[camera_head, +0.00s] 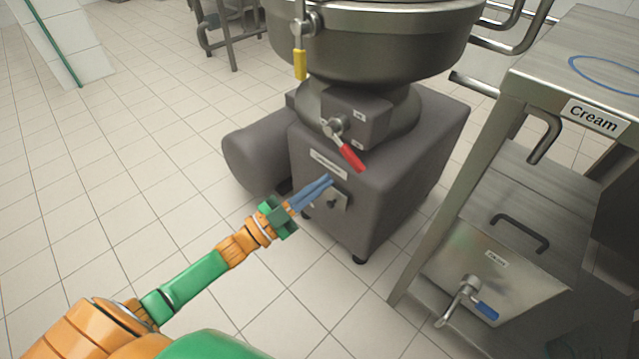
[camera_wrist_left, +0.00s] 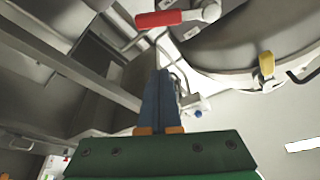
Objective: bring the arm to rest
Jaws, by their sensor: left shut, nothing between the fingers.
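My left arm comes in from the lower left in the head view. Its gripper (camera_head: 312,192) has blue fingers and a green body, and the fingers are together with nothing between them. The fingertips are in front of the lower grey housing of the filler machine (camera_head: 420,150), near a small plate with a dark knob (camera_head: 331,203). I cannot tell whether they touch it. In the left wrist view the shut fingers (camera_wrist_left: 160,78) point up, below a red-handled lever (camera_wrist_left: 160,18). My right gripper is not in view.
The red lever handle (camera_head: 347,154) is just above the gripper, and a yellow handle (camera_head: 300,64) hangs from the bowl (camera_head: 375,45). On the right stands a steel table (camera_head: 545,85) labelled Cream, with a blue-handled tap (camera_head: 486,310) below.

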